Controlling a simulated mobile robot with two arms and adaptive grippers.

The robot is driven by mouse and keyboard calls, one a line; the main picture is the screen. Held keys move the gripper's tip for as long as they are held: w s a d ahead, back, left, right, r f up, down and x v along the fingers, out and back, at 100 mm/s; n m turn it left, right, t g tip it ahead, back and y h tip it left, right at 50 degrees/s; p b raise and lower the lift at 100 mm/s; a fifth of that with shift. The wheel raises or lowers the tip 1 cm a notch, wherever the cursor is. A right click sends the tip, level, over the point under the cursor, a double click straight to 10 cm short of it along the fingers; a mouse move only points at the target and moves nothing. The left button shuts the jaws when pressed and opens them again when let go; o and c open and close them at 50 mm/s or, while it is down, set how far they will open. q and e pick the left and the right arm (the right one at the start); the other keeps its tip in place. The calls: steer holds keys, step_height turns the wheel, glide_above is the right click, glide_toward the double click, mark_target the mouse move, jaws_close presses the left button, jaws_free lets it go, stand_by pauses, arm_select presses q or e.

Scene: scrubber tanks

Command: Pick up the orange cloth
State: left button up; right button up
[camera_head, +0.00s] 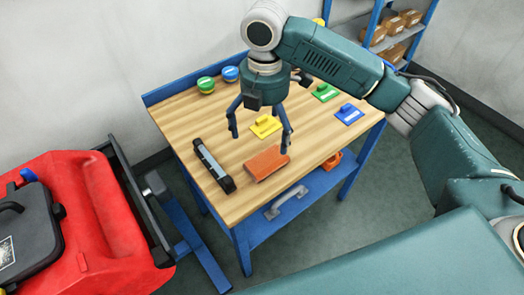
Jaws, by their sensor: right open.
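The orange cloth (266,164) lies folded on the wooden tabletop (206,127), near its front edge. My right gripper (259,143) points down above the table with its fingers spread wide, open and empty. One finger comes down at the cloth's far right end in the picture; whether it touches the cloth I cannot tell. The other finger hangs to the left, clear of the cloth. My left gripper is not in view.
A black-ended bar tool (213,165) lies left of the cloth. Yellow (265,126), green (325,92) and blue (349,114) pieces lie behind and right. Green (206,85) and blue (230,74) round items stand at the back. A red machine (85,220) stands left.

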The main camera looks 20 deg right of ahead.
mark_target(263, 156)
steer(key=f, duration=0.2)
steer(key=s+f, duration=0.1)
steer(key=f, duration=0.1)
steer(key=shift+s, duration=0.1)
steer(key=shift+f+p, duration=0.3)
steer(key=shift+f, duration=0.05)
steer(key=f, duration=0.2)
steer(key=f+p, duration=0.1)
steer(key=f, duration=0.1)
steer(key=shift+w+a+f, duration=0.2)
steer(key=shift+f, duration=0.1)
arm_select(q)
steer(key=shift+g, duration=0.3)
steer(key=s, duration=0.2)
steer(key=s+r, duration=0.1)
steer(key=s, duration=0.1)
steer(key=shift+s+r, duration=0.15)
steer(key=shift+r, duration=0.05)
arm_select(e)
steer(key=c, duration=1.2)
